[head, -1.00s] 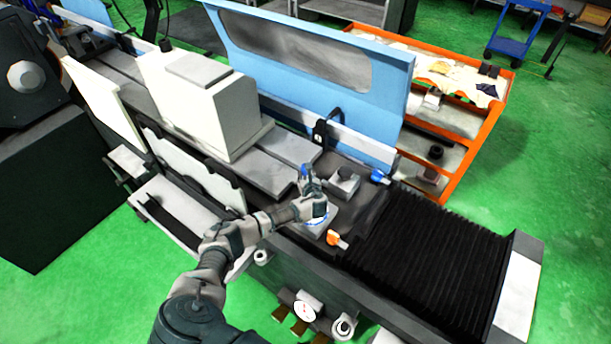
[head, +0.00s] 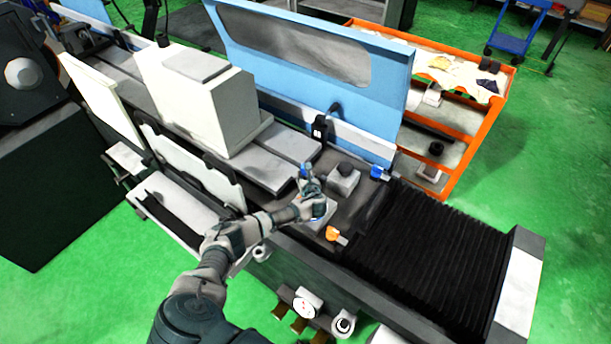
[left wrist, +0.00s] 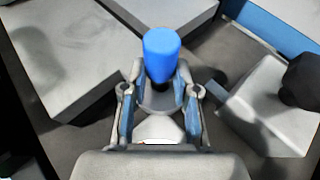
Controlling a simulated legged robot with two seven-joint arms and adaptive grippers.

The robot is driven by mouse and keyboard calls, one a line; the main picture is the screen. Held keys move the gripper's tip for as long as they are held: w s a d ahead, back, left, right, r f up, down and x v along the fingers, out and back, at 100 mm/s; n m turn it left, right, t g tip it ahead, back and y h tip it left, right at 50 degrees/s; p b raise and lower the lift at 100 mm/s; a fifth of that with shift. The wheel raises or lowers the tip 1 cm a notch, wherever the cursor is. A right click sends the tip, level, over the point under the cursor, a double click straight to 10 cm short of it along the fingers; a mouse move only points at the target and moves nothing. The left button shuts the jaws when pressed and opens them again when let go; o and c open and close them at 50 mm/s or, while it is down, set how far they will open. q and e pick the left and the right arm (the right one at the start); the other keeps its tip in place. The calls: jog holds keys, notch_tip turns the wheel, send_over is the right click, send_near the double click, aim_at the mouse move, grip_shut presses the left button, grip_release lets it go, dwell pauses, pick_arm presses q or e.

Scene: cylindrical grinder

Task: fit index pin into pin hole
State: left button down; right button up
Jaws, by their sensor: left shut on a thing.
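The index pin shows as a blue rounded knob (left wrist: 161,55) above a grey round collar in the left wrist view. Its blue top (head: 304,170) is small in the head view. My left gripper (left wrist: 160,82) is shut on the pin, with one finger on each side below the knob. In the head view the left gripper (head: 308,180) is over the machine table, just left of a grey block with a dark knob (head: 343,180). I cannot make out the pin hole, nor whether the pin's lower end touches anything; the gripper hides it. My right gripper is out of view.
A pale flat plate (head: 325,209) lies below my left wrist. An orange-handled part (head: 334,235) and a blue-handled part (head: 379,173) stand nearby. A large white housing (head: 195,100) is to the left, a blue guard (head: 310,75) behind, and black bellows (head: 430,245) to the right.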

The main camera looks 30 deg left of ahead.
pick_arm(q)
jog(key=shift+s+f+b, duration=0.1)
jog(key=shift+f+b, duration=0.35)
jog(key=shift+f, duration=0.3)
jog(key=c, duration=1)
grip_release()
jog(key=shift+o, duration=1)
jog(key=shift+f, duration=0.1)
jog(key=shift+s+d, duration=0.1)
jog(key=shift+s, duration=0.05)
jog(key=shift+s+d, duration=0.25)
jog(key=shift+d, duration=0.05)
jog(key=v, duration=1)
jog(key=shift+s+d+r, duration=0.15)
jog(key=shift+d+r, duration=0.05)
jog(key=shift+r, duration=0.35)
